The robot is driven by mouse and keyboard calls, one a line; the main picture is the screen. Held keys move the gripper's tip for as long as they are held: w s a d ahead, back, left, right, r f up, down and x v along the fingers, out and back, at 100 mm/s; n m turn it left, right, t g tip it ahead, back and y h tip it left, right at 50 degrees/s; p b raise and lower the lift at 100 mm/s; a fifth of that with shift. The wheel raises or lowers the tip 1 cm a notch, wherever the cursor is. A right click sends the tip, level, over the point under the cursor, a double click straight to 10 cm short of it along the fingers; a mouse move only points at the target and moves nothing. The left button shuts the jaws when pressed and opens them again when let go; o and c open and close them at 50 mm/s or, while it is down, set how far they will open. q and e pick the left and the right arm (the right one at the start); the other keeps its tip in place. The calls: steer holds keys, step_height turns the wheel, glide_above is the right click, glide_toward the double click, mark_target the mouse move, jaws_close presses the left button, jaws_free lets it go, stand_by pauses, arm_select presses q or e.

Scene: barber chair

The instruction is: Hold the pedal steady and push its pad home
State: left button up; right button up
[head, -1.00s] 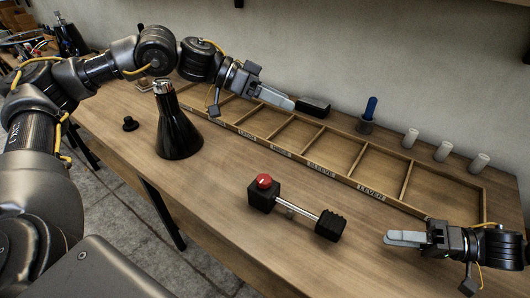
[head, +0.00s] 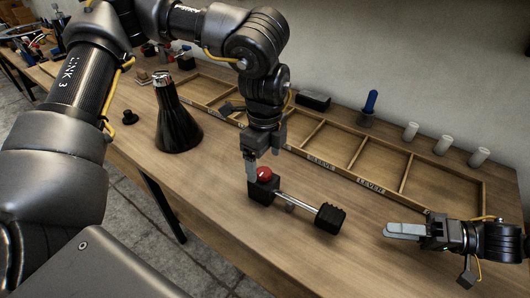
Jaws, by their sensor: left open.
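The pedal lies on the wooden bench, with a black block (head: 262,192) topped by a red knob (head: 265,174) at its left end. A thin metal rod (head: 296,203) runs from the block to a ribbed black pad (head: 330,218) at the right end. My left gripper (head: 264,164) points down at the block and knob, open. One finger shows just left of the knob; the other is partly hidden, and I cannot tell whether either touches. My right gripper (head: 388,230) is right of the pad, apart from it, pointing left. Its fingers look close together, but any gap is unclear.
A divided wooden tray (head: 424,183) runs along the back. Behind it stand a blue-handled tool (head: 370,103) in a holder and white cylinders (head: 443,144). A dark conical bottle (head: 175,122) and a small black knob (head: 129,117) are at left. The bench front is clear.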

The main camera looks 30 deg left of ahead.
mark_target(265, 183)
arm_select(q)
step_height(265, 183, down, 9)
steer(key=shift+f, duration=0.15)
stand_by(0.4)
steer(key=c, duration=1.5)
